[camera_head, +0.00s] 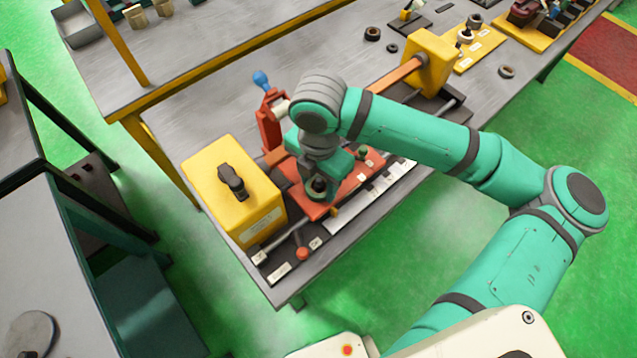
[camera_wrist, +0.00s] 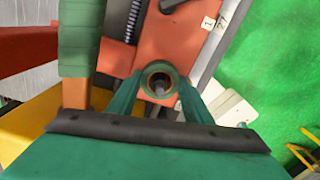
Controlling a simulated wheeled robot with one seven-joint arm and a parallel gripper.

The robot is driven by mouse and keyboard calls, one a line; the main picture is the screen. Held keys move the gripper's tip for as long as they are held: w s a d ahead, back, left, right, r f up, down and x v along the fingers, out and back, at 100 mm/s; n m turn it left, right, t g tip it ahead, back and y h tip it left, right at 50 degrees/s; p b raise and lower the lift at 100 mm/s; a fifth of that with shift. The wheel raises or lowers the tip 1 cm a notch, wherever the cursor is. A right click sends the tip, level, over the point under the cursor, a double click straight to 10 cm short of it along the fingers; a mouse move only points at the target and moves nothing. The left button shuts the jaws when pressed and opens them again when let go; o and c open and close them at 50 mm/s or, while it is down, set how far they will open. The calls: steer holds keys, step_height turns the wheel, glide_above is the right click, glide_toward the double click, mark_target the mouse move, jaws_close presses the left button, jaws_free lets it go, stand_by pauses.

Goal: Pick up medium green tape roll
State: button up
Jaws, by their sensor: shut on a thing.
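The medium green tape roll (camera_wrist: 159,77) shows in the wrist view as a green ring with a tan inner rim. A grey pin shows inside its hole, above the orange plate (camera_wrist: 178,40). My gripper (camera_wrist: 160,84) has its two green fingers against the left and right sides of the roll, shut on it. In the head view my gripper (camera_head: 318,188) points down over the orange plate (camera_head: 345,188). The roll is mostly hidden there by the fingers.
A yellow block (camera_head: 232,190) with a black knob stands left of my gripper. White labels (camera_head: 385,183) line the front edge.

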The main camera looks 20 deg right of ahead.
step_height(320, 180, up, 10)
steer(key=shift+f, duration=0.2)
steer(key=shift+r, duration=0.15)
steer(key=shift+d, duration=0.1)
